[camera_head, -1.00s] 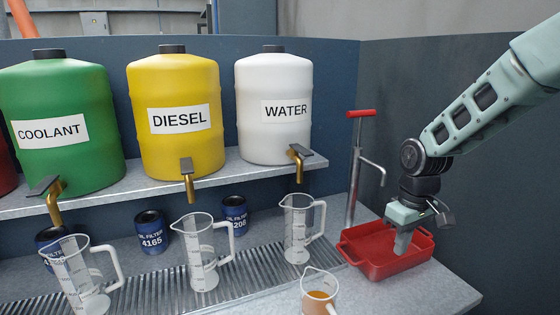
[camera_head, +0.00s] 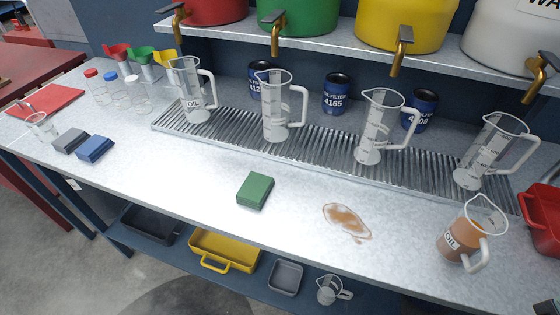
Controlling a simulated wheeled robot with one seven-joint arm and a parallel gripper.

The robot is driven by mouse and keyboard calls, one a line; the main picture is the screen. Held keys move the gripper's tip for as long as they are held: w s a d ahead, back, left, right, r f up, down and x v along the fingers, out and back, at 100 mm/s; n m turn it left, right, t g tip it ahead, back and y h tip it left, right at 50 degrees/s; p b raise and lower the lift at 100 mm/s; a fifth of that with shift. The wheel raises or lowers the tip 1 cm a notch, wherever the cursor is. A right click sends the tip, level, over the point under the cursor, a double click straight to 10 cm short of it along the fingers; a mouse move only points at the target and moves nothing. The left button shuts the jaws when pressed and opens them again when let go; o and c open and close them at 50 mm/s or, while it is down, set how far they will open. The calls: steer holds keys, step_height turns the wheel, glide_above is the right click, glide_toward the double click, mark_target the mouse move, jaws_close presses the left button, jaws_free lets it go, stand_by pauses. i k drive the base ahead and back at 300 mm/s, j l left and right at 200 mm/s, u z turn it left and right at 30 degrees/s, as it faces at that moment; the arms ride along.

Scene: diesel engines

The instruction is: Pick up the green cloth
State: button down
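The green cloth (camera_head: 255,190) is a small folded block lying on the grey worktop, near its front edge and left of a brown spill. Nothing touches it. My gripper is not in the present view, so its state and its distance from the cloth are hidden.
A brown puddle (camera_head: 347,221) lies right of the cloth, then a jug of brown liquid (camera_head: 463,236). Clear jugs (camera_head: 276,105) stand on the ribbed drain grate (camera_head: 325,150) behind. Blue (camera_head: 95,149) and grey (camera_head: 71,140) folded cloths lie left. Worktop around the green cloth is clear.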

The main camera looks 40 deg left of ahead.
mark_target(254, 191)
steer(key=u, duration=1.65)
